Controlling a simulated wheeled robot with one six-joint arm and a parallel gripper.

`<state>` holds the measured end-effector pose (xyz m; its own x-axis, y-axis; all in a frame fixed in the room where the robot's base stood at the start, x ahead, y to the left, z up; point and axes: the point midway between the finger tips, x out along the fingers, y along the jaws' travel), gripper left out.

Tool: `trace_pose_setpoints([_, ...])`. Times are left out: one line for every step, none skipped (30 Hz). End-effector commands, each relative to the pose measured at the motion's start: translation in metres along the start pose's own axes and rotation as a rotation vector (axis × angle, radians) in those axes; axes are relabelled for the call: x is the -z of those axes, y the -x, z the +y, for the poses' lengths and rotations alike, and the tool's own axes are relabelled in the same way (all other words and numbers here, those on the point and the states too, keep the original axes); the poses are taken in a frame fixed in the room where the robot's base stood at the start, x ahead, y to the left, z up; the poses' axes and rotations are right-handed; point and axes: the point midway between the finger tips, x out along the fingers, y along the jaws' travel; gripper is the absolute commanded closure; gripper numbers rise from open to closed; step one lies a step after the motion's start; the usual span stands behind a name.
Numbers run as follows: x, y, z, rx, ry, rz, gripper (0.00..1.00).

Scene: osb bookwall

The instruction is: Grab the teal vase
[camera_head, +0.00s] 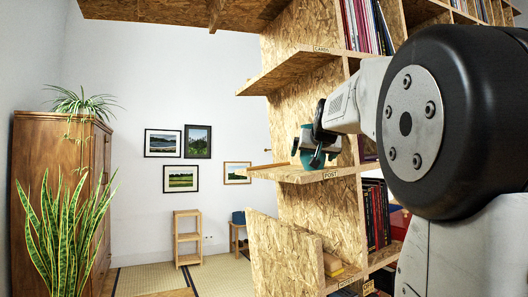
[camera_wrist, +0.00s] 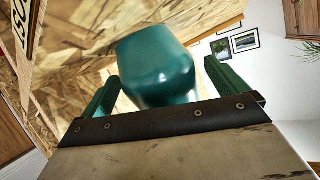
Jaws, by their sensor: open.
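The teal vase (camera_wrist: 157,66) is glossy and rounded. In the wrist view it lies between the two green fingers of my gripper (camera_wrist: 160,88), with a visible gap on each side. In the head view the vase (camera_head: 312,159) stands on the OSB shelf labelled POST, partly hidden behind my gripper (camera_head: 312,150). My gripper is open around or just in front of the vase; the exact depth is hard to tell. The lower part of the vase is hidden by the gripper's dark front edge in the wrist view.
Books (camera_head: 376,215) fill compartments to the right. A wooden cabinet (camera_head: 62,180) and a snake plant (camera_head: 68,235) stand at the left. The floor between is open.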

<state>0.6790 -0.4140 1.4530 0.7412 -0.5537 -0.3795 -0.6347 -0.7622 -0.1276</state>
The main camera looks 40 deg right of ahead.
Motion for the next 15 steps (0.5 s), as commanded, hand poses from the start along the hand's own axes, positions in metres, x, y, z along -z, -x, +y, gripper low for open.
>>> trace_pose_setpoints([-0.0001, -0.0050, 0.0002, 0.000, 0.000, -0.001, 0.02])
trace_pose_setpoints([0.0000, -0.0065, 0.0003, 0.000, 0.000, -0.001, 0.02])
trace_pose_setpoints([0.0001, -0.0078, 0.0006, -0.001, 0.000, 0.000, 0.02])
trace_pose_setpoints([0.0001, -0.0083, 0.0008, -0.001, 0.000, 0.000, 0.02])
trace_pose_setpoints([0.0002, -0.0086, 0.0010, -0.001, 0.000, 0.000, 0.02])
trace_pose_setpoints([0.0002, -0.0085, 0.0013, -0.002, -0.001, 0.000, 0.02])
trace_pose_setpoints([0.0003, -0.0084, 0.0015, -0.002, -0.001, 0.000, 0.02])
trace_pose_setpoints([0.0002, -0.0084, 0.0016, -0.002, -0.001, 0.000, 0.02])
trace_pose_setpoints([0.0005, -0.0086, 0.0027, -0.003, -0.001, 0.000, 0.02])
trace_pose_setpoints([0.0004, -0.0087, 0.0030, -0.003, -0.001, 0.000, 0.04])
trace_pose_setpoints([0.0004, -0.0087, 0.0030, -0.003, -0.001, 0.000, 0.13])
trace_pose_setpoints([0.0004, -0.0086, 0.0030, -0.003, -0.001, 0.000, 0.24])
trace_pose_setpoints([0.0004, -0.0086, 0.0030, -0.003, -0.001, 0.000, 0.32])
trace_pose_setpoints([0.0004, -0.0086, 0.0030, -0.003, -0.001, 0.000, 0.41])
trace_pose_setpoints([0.0004, -0.0086, 0.0030, -0.003, -0.001, 0.000, 0.52])
